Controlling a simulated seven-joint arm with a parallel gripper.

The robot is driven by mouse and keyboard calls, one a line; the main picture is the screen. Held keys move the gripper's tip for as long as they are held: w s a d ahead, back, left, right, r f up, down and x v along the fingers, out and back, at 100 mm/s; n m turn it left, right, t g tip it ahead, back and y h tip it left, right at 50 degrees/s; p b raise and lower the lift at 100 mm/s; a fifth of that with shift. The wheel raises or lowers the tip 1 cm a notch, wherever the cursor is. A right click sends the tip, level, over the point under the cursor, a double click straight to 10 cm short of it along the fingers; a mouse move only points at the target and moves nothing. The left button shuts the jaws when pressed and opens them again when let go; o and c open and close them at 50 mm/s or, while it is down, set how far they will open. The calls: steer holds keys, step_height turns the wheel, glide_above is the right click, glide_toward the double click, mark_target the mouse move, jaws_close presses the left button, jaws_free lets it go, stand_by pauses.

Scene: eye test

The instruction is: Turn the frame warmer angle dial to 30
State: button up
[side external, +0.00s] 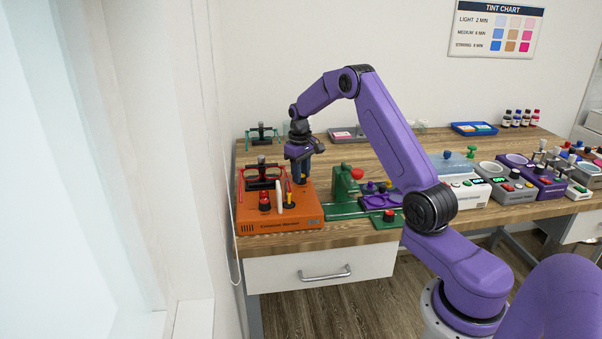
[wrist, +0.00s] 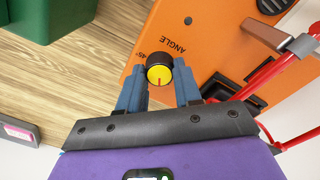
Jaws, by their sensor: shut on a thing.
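The orange frame warmer (side external: 283,226) stands at the left front of the wooden table; part of its orange top also shows in the wrist view (wrist: 212,40). Its angle dial (wrist: 159,75) is a dark knob with a yellow cap and a short red mark toward the picture's bottom. The word "ANGLE" and a "45°" mark are printed beside it, upside down in this view; no 30 mark is readable. My gripper (wrist: 159,68) has its blue fingers shut on the dial, one on each side. In the side view, my gripper (side external: 302,178) points down at the warmer's back right and hides the dial.
Red-rimmed frames and upright parts (side external: 262,176) stand on the warmer, left of my gripper. A green device with a red knob (side external: 346,182) stands close on the right. More devices (side external: 520,180) fill the table's right side. Bare wood shows behind my arm.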

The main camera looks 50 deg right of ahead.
steer(key=m, duration=0.3)
steer(key=shift+m, duration=0.4)
steer(key=shift+w+m, duration=0.1)
steer(key=shift+m, duration=2.1)
steer(key=shift+d, duration=0.1)
steer(key=o, duration=1)
steer(key=shift+o, duration=0.2)
step_height(320, 180, up, 18)
steer(key=shift+w+a+f, duration=0.15)
steer(key=shift+a+f, duration=0.1)
